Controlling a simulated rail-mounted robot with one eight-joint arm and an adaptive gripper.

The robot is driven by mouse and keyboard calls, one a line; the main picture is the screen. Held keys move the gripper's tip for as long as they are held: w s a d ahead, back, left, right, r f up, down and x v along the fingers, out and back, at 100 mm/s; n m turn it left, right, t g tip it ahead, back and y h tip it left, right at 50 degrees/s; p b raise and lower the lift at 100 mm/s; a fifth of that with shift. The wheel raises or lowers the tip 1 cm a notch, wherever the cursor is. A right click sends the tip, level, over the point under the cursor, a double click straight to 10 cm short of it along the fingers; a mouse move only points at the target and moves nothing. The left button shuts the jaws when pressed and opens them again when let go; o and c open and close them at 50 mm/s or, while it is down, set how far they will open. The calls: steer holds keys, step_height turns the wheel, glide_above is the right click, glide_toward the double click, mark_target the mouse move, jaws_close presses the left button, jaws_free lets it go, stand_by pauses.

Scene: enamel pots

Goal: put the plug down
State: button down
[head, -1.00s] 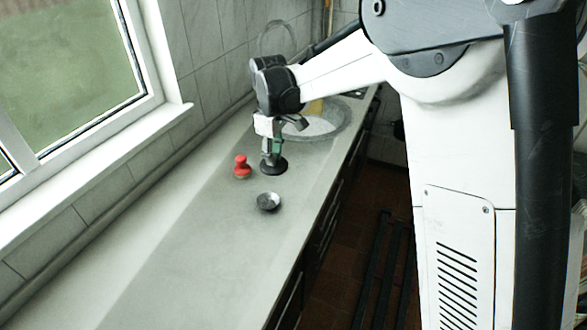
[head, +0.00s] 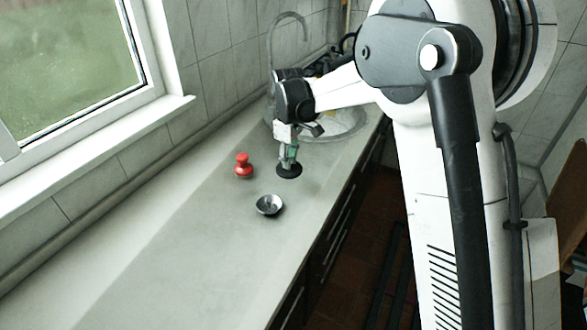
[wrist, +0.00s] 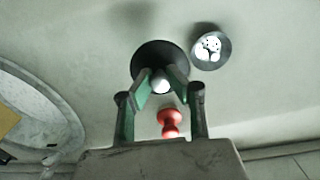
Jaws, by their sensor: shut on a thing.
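The plug (head: 289,171) is a black disc with a small stem, gripped from above by my gripper (head: 287,152). In the wrist view the dark disc (wrist: 158,53) shows just beyond my green fingertips (wrist: 160,82), which close around a pale, shiny knob. My gripper points down over the counter. A faint shadow lies apart from the disc, so the plug appears to be slightly above the surface; the exact gap is hard to tell.
A red knobbed object (head: 243,166) stands left of the plug on the counter (head: 190,250). A round sink (head: 345,125) is behind. The near counter is clear; its edge is right.

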mark_target(293, 166)
steer(key=w+f, duration=0.1)
steer(key=w, duration=0.1)
steer(key=w+f, duration=0.1)
steer(key=w, duration=0.1)
steer(key=w+d+f, duration=0.1)
steer(key=w+f, duration=0.1)
steer(key=w, duration=0.1)
steer(key=shift+f+p, duration=0.1)
steer(key=shift+p, duration=0.2)
steer(key=shift+s+f, duration=0.1)
steer(key=shift+f, duration=1.85)
steer(key=shift+f, duration=0.1)
steer(key=shift+f, duration=0.15)
steer(key=c, duration=1.7)
jaws_free()
steer(key=shift+o, duration=0.2)
steer(key=shift+r, duration=0.25)
